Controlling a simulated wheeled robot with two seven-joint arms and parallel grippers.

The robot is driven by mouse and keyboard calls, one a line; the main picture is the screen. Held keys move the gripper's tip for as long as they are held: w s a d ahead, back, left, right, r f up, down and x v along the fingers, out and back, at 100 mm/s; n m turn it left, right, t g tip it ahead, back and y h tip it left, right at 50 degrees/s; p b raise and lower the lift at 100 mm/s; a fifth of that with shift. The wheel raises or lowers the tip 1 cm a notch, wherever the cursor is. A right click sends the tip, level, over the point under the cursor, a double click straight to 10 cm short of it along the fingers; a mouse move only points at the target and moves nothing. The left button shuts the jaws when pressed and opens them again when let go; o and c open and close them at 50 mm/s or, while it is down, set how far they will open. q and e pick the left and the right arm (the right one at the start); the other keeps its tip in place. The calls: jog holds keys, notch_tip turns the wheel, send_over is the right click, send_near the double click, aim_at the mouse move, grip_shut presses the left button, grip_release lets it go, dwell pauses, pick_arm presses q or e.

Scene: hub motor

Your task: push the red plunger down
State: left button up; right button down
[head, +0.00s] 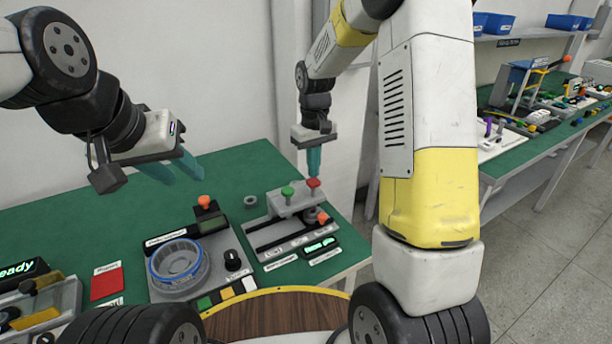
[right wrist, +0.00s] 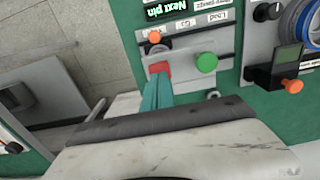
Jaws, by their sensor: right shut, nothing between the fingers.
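The red plunger (head: 313,183) stands on the grey press fixture (head: 292,207), to the right of a green knob (head: 287,192). My right gripper (head: 314,172) is shut and empty, pointing down with its teal fingertips right at the top of the red plunger. In the right wrist view the fingertips (right wrist: 158,82) partly overlap the red plunger (right wrist: 160,67), and the green knob (right wrist: 206,62) is to its right. I cannot tell whether they touch or a small gap is left. My left gripper (head: 187,178) hangs above the left side of the bench, its two teal fingers apart and empty.
An orange knob (head: 321,217) sits low on the fixture, near the plunger. Left of the fixture is a panel with a blue-ringed round holder (head: 175,262) and another orange knob (head: 204,201). A red square (head: 107,283) lies on the green bench. My right arm covers the bench's right side.

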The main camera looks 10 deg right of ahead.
jog(key=shift+f, duration=0.4)
jog(key=shift+f, duration=0.95)
dwell(0.3)
jog(key=shift+r, duration=4.05)
